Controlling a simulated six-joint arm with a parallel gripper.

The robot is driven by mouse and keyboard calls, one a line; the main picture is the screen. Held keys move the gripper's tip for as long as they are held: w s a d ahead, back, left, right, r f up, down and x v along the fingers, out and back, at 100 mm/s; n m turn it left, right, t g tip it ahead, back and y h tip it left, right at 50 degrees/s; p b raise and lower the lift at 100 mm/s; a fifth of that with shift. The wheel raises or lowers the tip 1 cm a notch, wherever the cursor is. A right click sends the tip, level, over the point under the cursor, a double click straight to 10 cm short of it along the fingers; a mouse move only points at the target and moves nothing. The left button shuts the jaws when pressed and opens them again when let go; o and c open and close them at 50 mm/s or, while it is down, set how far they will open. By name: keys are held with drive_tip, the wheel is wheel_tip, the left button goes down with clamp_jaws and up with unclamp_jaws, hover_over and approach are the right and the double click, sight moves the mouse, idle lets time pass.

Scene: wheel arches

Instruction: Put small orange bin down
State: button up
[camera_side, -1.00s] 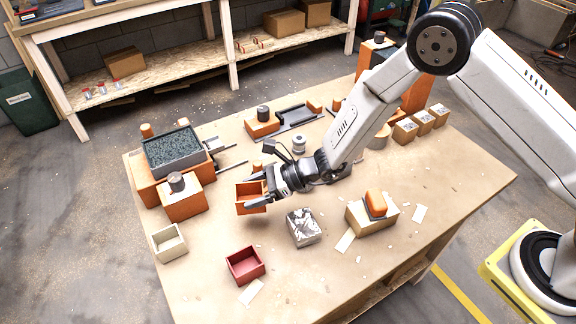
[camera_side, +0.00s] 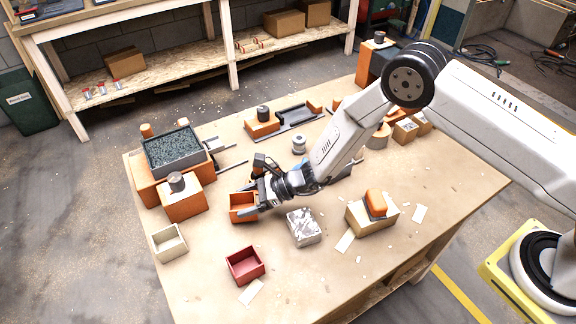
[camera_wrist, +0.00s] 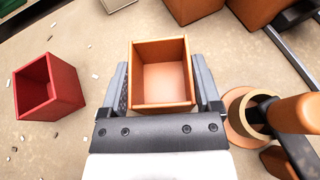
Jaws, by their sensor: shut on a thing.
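The small orange bin (camera_side: 243,207) is an open-topped box, upright and empty. It also shows in the wrist view (camera_wrist: 163,108), between the two fingers. My gripper (camera_side: 246,200) is shut on the bin by two opposite sides; in the wrist view the fingers (camera_wrist: 163,88) press against its left and right walls. The bin is low over the table (camera_side: 320,275), right of the orange block with a grey cylinder. I cannot tell whether its base touches the table.
A red bin (camera_side: 245,265) stands in front and a cream bin (camera_side: 168,242) front left. A grey patterned block (camera_side: 303,227) is close on the right. A dark tray of granules (camera_side: 175,150) on an orange base stands behind left. The front middle of the table is mostly clear.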

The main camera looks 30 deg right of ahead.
drive_tip(key=shift+f, duration=0.45)
drive_tip(key=shift+f, duration=0.15)
drive_tip(key=o, duration=1)
drive_tip(key=shift+r, duration=0.25)
drive_tip(key=v, duration=1.2)
